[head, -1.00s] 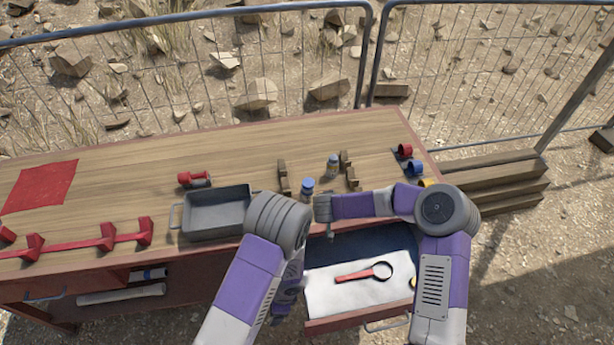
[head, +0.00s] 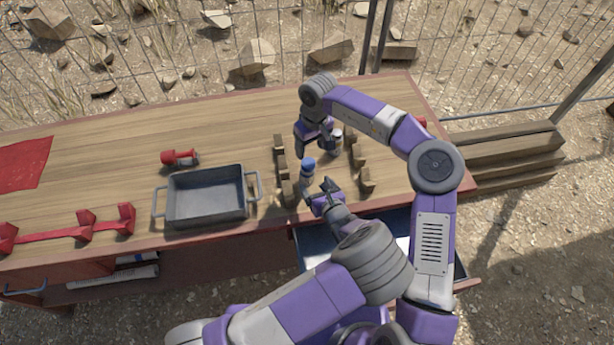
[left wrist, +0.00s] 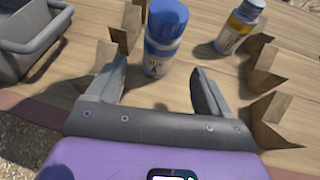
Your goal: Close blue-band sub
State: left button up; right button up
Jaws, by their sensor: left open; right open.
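The blue-band bottle (head: 307,175) stands upright on the table between two notched wooden holders, with a blue cap on its top. In the left wrist view the same bottle (left wrist: 158,58) shows its blue cap, blue band and pale label. My left gripper (head: 317,194) is open just in front of the bottle, its fingers pointing at it. In the left wrist view the bottle stands ahead, between the lines of the two fingers. My right gripper (head: 315,143) is open and empty, hanging behind and above the blue-capped bottle.
A yellow-band bottle (left wrist: 237,30) stands behind, close to my right gripper. Wooden holders (head: 281,165) (head: 361,172) flank the bottles. A grey tray (head: 206,222) sits to the left, with a red tool (head: 178,158) behind it. An open drawer (head: 312,252) is below the edge.

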aim_at(310, 178)
pick_arm(q)
jog(key=shift+w, duration=0.1)
pick_arm(e)
jog(key=shift+w, duration=0.15)
pick_arm(q)
jog(key=shift+a, duration=0.1)
jog(key=shift+w+a, duration=0.1)
jog(key=shift+w, duration=0.1)
jog(key=x, duration=0.7)
jog(key=shift+f, duration=0.15)
